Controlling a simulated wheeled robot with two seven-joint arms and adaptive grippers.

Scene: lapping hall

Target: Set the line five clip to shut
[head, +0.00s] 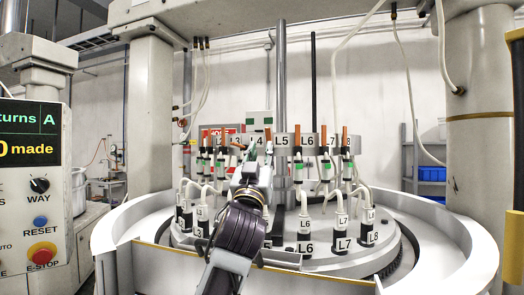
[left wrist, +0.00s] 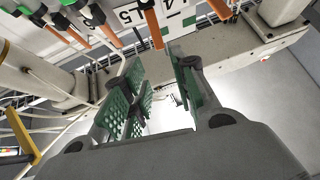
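The line five label, L5 (head: 281,141), is on the curved grey rail in the head view and also shows in the left wrist view (left wrist: 124,15). Clips with orange levers hang along this rail; one orange lever (head: 297,142) is just right of the L5 label. In the left wrist view an orange lever (left wrist: 153,28) is between the L5 and L4 labels. I cannot tell which lever belongs to line five, or its setting. My left gripper (left wrist: 158,85) has its green-padded fingers apart, with nothing between them. In the head view my left arm hides part of the rail's clips.
Below the rail, several hoses run to black-and-white fittings labelled L6 (head: 305,225), L7 (head: 342,222) and others on a round plate. A wide pale ring (head: 435,250) surrounds it. A control panel (head: 38,190) stands at the left, and thick columns stand either side.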

